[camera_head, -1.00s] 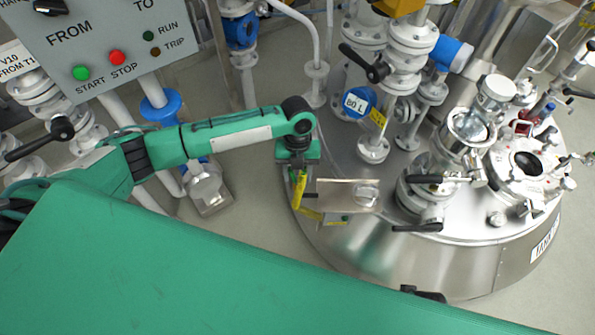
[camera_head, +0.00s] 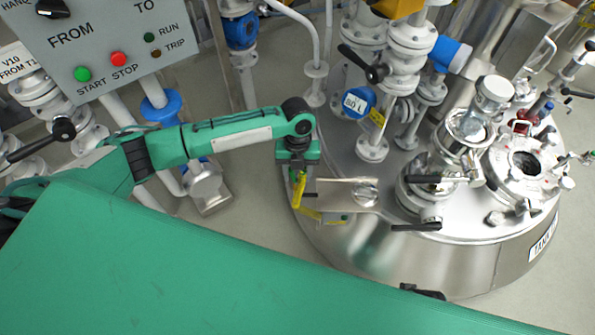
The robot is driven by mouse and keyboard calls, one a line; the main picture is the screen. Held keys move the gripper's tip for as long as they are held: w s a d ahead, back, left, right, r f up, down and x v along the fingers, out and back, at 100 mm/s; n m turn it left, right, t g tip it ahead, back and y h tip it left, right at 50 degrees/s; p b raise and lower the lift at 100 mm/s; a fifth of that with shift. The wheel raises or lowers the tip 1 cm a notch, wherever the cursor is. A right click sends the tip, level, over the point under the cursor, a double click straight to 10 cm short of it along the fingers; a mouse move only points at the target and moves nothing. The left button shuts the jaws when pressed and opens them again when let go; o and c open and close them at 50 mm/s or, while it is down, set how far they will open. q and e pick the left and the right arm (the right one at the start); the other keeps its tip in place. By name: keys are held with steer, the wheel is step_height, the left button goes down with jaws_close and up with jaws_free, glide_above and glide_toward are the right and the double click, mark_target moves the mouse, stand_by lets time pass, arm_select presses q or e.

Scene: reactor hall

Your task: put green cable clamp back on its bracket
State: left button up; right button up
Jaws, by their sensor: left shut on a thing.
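My left arm comes in from the left, and its gripper (camera_head: 298,189) points down at the near left edge of the steel tank top. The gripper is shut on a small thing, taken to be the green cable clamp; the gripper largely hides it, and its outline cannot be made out. Yellow parts show at the fingers. My right gripper is not in view.
The steel tank (camera_head: 460,265) carries valves and pipe fittings on its top, crowded to the right of the gripper. A blue round valve part (camera_head: 357,102) stands behind it. A control panel (camera_head: 110,45) is at the upper left. Bare floor shows left of the tank.

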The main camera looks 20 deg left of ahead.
mark_target(297, 181)
arm_select(q)
steer(key=shift+f, duration=0.15)
steer(key=shift+f+b, duration=0.45)
steer(key=shift+f, duration=0.8)
steer(key=shift+f, duration=0.2)
steer(key=shift+p, duration=0.3)
stand_by(0.7)
steer(key=shift+p, duration=0.3)
steer(key=shift+f+b, duration=0.3)
steer(key=shift+f, duration=0.25)
stand_by(0.6)
